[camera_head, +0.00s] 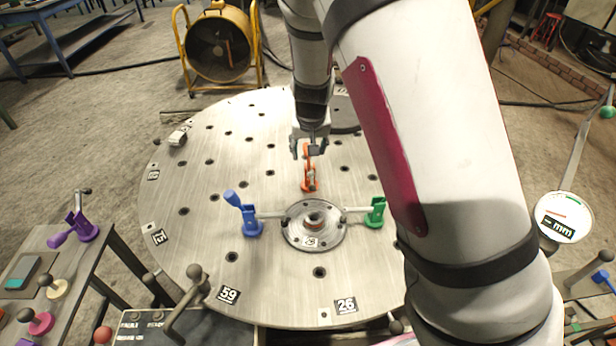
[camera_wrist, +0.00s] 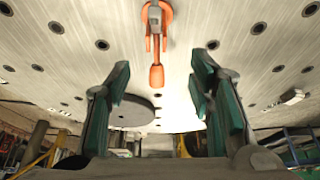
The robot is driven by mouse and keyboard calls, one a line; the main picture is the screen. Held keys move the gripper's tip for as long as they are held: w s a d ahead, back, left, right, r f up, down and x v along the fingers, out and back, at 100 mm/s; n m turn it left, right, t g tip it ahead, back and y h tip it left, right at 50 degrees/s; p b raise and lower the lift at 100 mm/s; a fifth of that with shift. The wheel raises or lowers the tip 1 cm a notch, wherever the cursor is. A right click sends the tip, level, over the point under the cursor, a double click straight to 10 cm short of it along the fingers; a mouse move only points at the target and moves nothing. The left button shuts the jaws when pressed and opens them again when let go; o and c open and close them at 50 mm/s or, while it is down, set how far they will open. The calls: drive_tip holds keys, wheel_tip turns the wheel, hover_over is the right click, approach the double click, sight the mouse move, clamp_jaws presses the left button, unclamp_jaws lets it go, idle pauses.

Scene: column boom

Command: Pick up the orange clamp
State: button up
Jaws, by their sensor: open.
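The orange clamp (camera_head: 309,180) stands on the round metal table (camera_head: 215,205), just behind the hub at its centre. In the wrist view the orange clamp (camera_wrist: 156,42) shows at the top middle, with its orange handle tip hanging toward the space between my fingers. My gripper (camera_head: 309,146) is above the clamp's upper end in the head view. In the wrist view my gripper (camera_wrist: 160,95) has its two fingers wide apart with nothing between them. I cannot tell whether a finger touches the clamp.
A blue clamp (camera_head: 250,220) and a green clamp (camera_head: 375,212) flank the central hub (camera_head: 314,224). A dark disc (camera_head: 343,115) lies behind my gripper. A purple clamp (camera_head: 80,225) stands on a side bench at left. The table's left part is mostly clear.

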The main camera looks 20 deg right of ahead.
sight(310, 166)
drive_tip(key=b+x, duration=0.1)
drive_tip(key=x, duration=0.9)
drive_tip(key=shift+s+d+f, duration=0.15)
drive_tip(key=shift+s+d, duration=0.15)
drive_tip(key=shift+w+f, duration=0.25)
drive_tip(key=shift+f, duration=0.3)
drive_tip(key=shift+c, duration=0.5)
drive_tip(key=shift+r, duration=0.1)
clamp_jaws()
